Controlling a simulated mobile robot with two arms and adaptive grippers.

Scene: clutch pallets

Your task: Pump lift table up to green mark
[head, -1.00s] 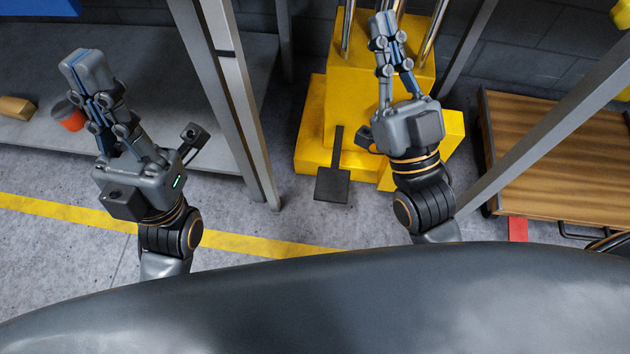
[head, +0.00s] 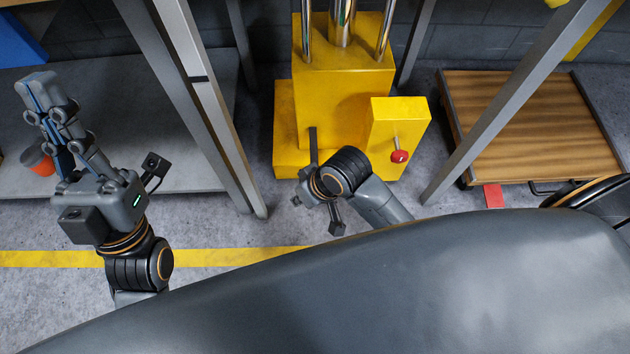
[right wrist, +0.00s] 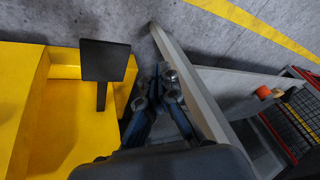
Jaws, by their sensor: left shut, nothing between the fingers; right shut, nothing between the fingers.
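The lift table's yellow body (head: 345,85) stands at the back centre, with upright chrome rods on top. A red-knobbed lever (head: 399,156) sticks out from its right block. A black pedal arm (head: 313,140) projects at the front. My right gripper (head: 318,190) points down in front of the body and hides the pedal plate in the head view. In the right wrist view, the black pedal plate (right wrist: 105,61) lies left of my shut, empty right fingertips (right wrist: 166,75), apart in the picture. My left gripper (head: 40,90) is shut and empty at the far left. I see no green mark.
Grey posts (head: 205,110) stand left and right (head: 510,100) of the yellow body. A wood-topped cart (head: 530,125) with a red tab (head: 494,195) is at right. A grey shelf (head: 185,150) holding an orange-and-dark item (head: 38,160) is at left. A yellow line (head: 240,257) crosses the floor.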

